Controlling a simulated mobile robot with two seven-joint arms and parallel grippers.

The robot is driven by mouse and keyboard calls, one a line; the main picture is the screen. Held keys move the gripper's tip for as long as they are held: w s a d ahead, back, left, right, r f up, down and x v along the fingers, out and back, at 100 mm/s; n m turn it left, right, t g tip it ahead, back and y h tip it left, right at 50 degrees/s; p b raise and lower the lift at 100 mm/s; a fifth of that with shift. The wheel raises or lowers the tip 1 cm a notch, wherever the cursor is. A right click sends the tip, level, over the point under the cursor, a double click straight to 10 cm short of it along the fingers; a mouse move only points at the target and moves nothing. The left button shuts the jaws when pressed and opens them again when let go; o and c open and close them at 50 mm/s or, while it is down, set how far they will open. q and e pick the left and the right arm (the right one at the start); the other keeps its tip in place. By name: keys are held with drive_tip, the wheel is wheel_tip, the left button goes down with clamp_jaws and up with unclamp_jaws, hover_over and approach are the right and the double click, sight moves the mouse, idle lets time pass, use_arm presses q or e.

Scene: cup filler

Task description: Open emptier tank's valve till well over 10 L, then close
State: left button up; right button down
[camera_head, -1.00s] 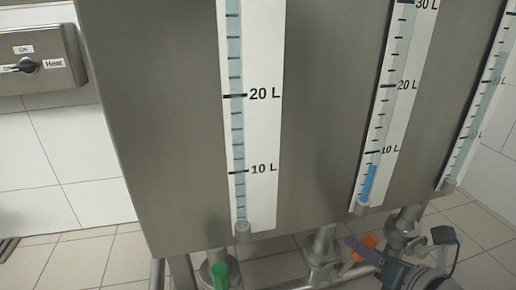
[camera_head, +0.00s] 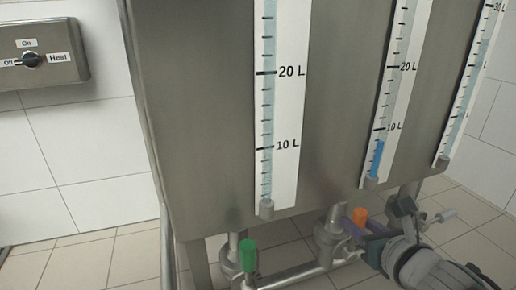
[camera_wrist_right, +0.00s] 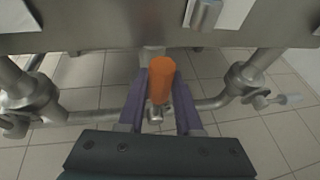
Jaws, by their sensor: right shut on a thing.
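The steel tank (camera_head: 200,130) fills the middle of the head view. Its middle gauge (camera_head: 396,95) holds a short blue column (camera_head: 378,158) that ends a little below the 10 L mark. Below that gauge is a valve with an orange handle (camera_head: 361,216), also seen in the right wrist view (camera_wrist_right: 161,80). My right gripper (camera_head: 356,226) is shut on the orange handle, with a purple finger on each side of it in the right wrist view (camera_wrist_right: 160,102). My left gripper is not in view.
The left gauge (camera_head: 267,120) and right gauge (camera_head: 460,100) show no dark blue column. A green-handled valve (camera_head: 248,256) is at the lower left and a whitish-handled valve (camera_head: 445,216) at the right. Pipes (camera_head: 300,277) run below the tank. A heat switch (camera_head: 32,60) is on the wall.

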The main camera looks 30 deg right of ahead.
idle(0.3)
drive_tip(key=c, duration=0.6)
unclamp_jaws()
drive_tip(key=shift+a, duration=0.1)
drive_tip(key=p+v, duration=0.5)
drive_tip(key=v, duration=0.5)
